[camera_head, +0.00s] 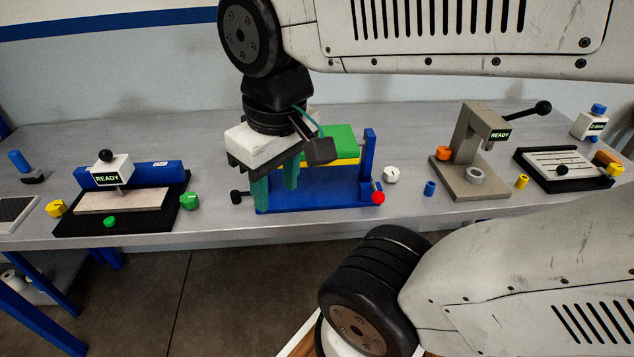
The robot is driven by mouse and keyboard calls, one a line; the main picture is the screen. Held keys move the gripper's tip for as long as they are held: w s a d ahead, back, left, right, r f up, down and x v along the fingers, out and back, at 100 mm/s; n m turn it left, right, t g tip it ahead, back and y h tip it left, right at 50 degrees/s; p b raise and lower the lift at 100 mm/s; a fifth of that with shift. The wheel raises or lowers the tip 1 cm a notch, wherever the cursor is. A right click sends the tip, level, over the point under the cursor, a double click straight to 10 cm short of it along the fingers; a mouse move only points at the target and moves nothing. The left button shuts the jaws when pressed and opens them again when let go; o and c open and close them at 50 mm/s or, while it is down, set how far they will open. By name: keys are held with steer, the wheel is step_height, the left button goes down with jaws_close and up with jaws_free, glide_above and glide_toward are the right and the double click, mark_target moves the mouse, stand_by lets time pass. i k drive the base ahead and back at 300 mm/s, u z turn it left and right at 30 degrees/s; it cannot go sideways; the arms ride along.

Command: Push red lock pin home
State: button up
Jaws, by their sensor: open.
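The red lock pin (378,198) shows as a round red head at the lower right end of a blue fixture (330,196), beside its upright blue post. How deep the pin sits cannot be told. The fixture bears a green block (340,138) with a yellow layer (346,161) under its edge. My gripper (275,190) points down over the left part of the fixture, with its two teal fingers apart and nothing seen between them. It stands left of the red pin and hides part of the fixture and the green block.
A white knob (390,175) stands close right of the fixture, with a blue cylinder (430,188) beyond it. A grey press (470,150) stands further right. A black-based station (125,205) stands at left. The table's front edge runs close below the fixture.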

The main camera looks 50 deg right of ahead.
mark_target(378, 197)
steer(key=z, duration=0.4)
steer(key=k, duration=0.9)
steer(key=u, duration=0.05)
